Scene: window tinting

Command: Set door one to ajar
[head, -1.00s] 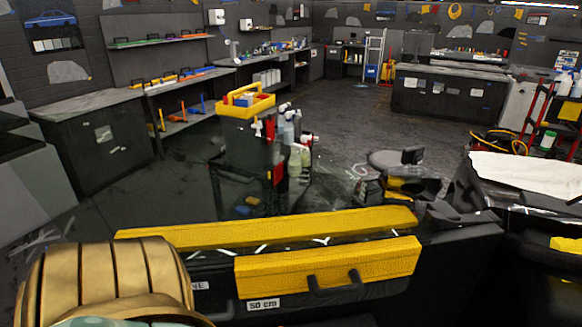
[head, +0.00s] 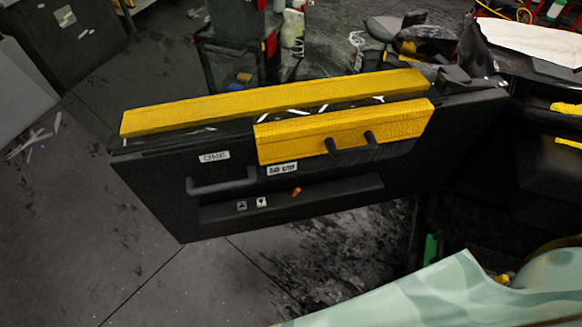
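Door one (head: 160,185) is a dark car door panel labelled "ONE" in the head view. It stands swung out from a dark car body (head: 540,135) at the right, with bare floor visible below it. A long yellow strip (head: 270,103) lies along its top edge. A shorter yellow block (head: 290,140) with black handles is on its inner face, above a small label that is hard to read. A black pull handle (head: 222,185) sits below the "ONE" label. Neither of my grippers is in view.
A teal patterned surface, which may be part of my arm, fills the lower right corner. A cart with bottles (head: 290,25) stands behind the door. Dark floor (head: 70,230) is clear at the left. A dark cabinet (head: 70,45) is at upper left.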

